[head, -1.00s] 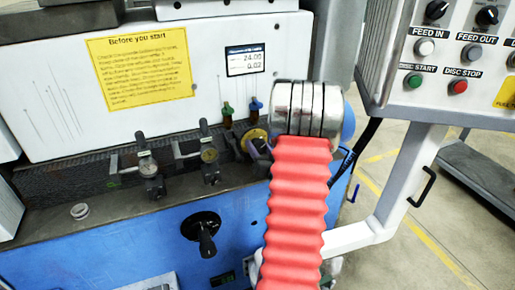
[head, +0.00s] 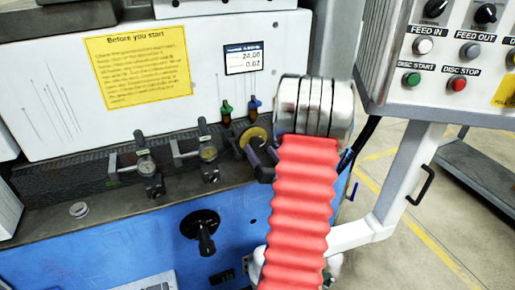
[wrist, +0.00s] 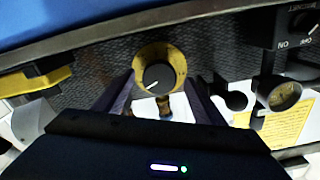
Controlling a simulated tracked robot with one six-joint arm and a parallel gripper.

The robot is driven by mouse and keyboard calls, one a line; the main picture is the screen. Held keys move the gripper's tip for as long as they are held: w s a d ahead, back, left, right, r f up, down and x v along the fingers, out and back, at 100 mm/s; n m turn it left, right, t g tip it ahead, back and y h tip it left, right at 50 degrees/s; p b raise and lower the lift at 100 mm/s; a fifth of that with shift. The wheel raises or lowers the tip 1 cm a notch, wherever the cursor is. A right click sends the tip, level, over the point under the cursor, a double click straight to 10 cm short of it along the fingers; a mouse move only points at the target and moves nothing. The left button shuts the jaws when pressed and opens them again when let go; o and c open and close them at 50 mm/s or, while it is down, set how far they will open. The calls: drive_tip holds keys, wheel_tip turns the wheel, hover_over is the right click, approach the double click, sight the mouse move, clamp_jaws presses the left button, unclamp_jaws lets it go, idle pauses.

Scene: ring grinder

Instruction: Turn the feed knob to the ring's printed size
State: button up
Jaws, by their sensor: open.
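The feed knob (wrist: 157,77), a black round knob with a white pointer line on a brass dial, sits in the middle of the wrist view. In that view the pointer aims to the lower left. In the head view the brass dial (head: 253,136) shows partly behind my gripper (head: 262,162). My gripper is open, with one dark finger at each side of the dial in the wrist view; I cannot tell whether they touch it. A small metal ring (head: 79,209) lies on the ledge at the left; its printed size is too small to read.
A display (head: 243,59) reads about 24.00 and 0.02. Two dial gauges on clamps (head: 208,154) stand left of the brass dial. Green and blue taps (head: 253,104) are just above it. A black rotary switch (head: 203,232) is on the blue front. A control box (head: 450,60) hangs right.

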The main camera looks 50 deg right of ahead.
drive_tip(key=v, duration=0.9)
drive_tip(key=shift+s+a, duration=0.2)
drive_tip(key=shift+s, duration=0.05)
drive_tip(key=s+a+f+g+y, duration=0.25)
drive_tip(key=s+f+g, duration=0.25)
drive_tip(key=f+g, duration=0.55)
drive_tip(key=a+r+n+y, duration=0.2)
drive_tip(key=a+r, duration=0.5)
drive_tip(key=a, duration=0.6)
drive_tip(key=w+a+r+n+y, duration=0.1)
drive_tip(key=a+r+n, duration=0.3)
drive_tip(key=a, duration=1)
drive_tip(key=w+a+r+n+y, duration=0.1)
drive_tip(key=a+r+n+y, duration=0.2)
drive_tip(key=a+r, duration=0.8)
drive_tip(key=a+n, duration=0.1)
drive_tip(key=a, duration=0.1)
drive_tip(key=shift+w+a+t+y, duration=0.25)
drive_tip(key=shift+a+t+y, duration=0.05)
drive_tip(key=shift+t+y, duration=0.05)
